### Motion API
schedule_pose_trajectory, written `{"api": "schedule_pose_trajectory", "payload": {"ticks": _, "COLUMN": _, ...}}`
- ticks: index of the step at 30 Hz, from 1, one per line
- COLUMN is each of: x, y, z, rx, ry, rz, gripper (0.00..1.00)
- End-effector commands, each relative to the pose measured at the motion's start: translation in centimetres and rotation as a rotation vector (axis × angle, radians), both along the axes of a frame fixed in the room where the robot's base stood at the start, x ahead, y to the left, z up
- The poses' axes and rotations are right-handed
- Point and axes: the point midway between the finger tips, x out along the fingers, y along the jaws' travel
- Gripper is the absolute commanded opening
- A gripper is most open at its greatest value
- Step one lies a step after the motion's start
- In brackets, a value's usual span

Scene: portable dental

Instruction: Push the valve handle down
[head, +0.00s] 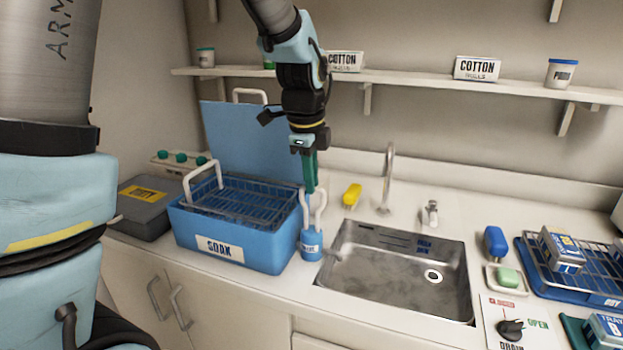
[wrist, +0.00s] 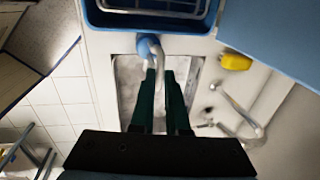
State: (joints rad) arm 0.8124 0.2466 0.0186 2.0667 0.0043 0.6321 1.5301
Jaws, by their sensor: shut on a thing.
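A black valve handle (head: 510,329) sits on a white plate marked DRAIN and OPEN at the lower right of the head view. My gripper (head: 311,190) is far to its left, pointing down beside the right end of the blue SOAK tub (head: 262,254). Its dark green fingers are close together at a white forked or looped piece (head: 321,205) above a blue labelled fitting (head: 311,243) with a grey spout over the sink. The fitting also shows in the wrist view (wrist: 148,46), beyond the fingertips (wrist: 160,72).
The steel sink (head: 400,265) lies between the fitting and the drain plate, with a tall faucet (head: 388,180) behind. A yellow object (head: 352,194) is near the gripper. Right are a blue brush (head: 495,243), green soap (head: 508,277) and a rack (head: 592,288). The shelf (head: 420,82) runs behind my arm.

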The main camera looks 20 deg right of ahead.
Motion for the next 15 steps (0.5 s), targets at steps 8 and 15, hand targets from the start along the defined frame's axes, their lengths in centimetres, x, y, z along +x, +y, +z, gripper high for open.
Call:
{"api": "schedule_pose_trajectory", "payload": {"ticks": 8, "x": 0.0, "y": 0.1, "z": -1.6, "rx": 0.002, "ry": 0.001, "rz": 0.000, "gripper": 0.00}}
{"api": "schedule_pose_trajectory", "payload": {"ticks": 15, "x": 0.0, "y": 0.0, "z": -3.6, "rx": 0.001, "ry": 0.001, "rz": -0.001, "gripper": 0.00}}
